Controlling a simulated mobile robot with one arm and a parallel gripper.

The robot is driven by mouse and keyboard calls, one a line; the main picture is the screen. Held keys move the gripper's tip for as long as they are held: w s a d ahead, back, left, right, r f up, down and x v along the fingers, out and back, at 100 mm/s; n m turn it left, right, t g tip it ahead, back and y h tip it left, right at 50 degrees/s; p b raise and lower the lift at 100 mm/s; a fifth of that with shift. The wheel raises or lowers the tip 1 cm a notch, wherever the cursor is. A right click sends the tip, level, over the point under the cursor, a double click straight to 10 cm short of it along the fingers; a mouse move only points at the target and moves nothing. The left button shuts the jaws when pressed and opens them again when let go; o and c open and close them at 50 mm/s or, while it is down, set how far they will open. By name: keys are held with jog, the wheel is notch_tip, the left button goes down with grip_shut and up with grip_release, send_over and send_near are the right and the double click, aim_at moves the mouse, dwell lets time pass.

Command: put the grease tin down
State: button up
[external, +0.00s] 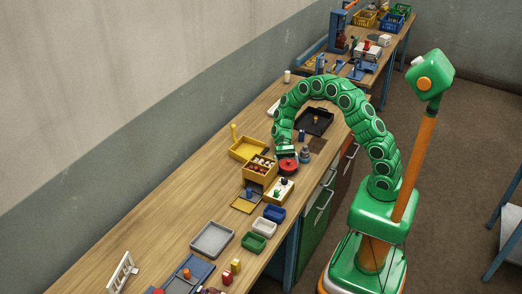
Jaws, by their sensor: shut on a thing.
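My gripper (287,155) is at the end of my green arm, which arches over the wooden workbench (180,200). It points down and is shut on a round red tin (288,166), which looks like the grease tin. The tin is over the bench between a yellow box (259,171) on its left and a grey-blue object (305,155) on its right. I cannot tell whether the tin touches the surface below it. The fingers are small, and their grip is partly hidden.

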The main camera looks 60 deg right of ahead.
jog(key=shift+f, duration=0.4)
jog(key=o, duration=0.9)
jog(key=shift+o, duration=0.2)
jog(key=shift+w+d, duration=0.1)
jog(key=shift+v, duration=3.8)
jog(key=shift+r, duration=0.15)
jog(key=s+a+r+n+t+h, duration=0.15)
jog(key=s+r+n+h, duration=0.45)
jog(key=s+r, duration=0.85)
jog(key=s+d+n+t+h, duration=0.2)
jog(key=s+d, duration=0.1)
jog(key=s, duration=0.6)
jog(key=s+d+r+n+t+h, duration=0.1)
jog(key=s+d+n+t+h, duration=0.1)
jog(key=s, duration=0.8)
jog(key=shift+d+n+t+h, duration=0.35)
jog(key=shift+d+n+h, duration=0.15)
jog(key=shift+d, duration=0.5)
